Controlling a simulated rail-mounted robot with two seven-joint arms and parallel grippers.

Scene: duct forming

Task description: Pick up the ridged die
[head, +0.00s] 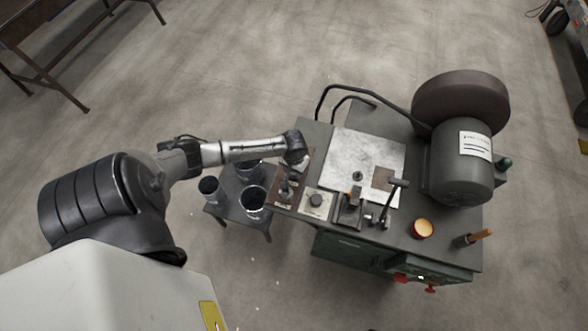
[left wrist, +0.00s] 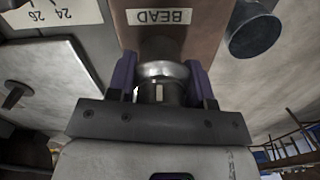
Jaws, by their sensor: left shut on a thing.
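The ridged die (left wrist: 163,70) is a short grey metal piece with a bright rounded rim, seen in the left wrist view. My left gripper (left wrist: 160,84) has its purple fingers on both sides of it and is shut on it. The die is in front of a brown plate (left wrist: 205,30) with a BEAD label; I cannot tell whether it touches the plate. In the head view, my left wrist is over the brown plate (head: 276,198) at the bench's left edge and hides much of the gripper. My right gripper is not in view.
Metal cans (head: 253,199) stand on a low side table (head: 237,222) left of the bench.

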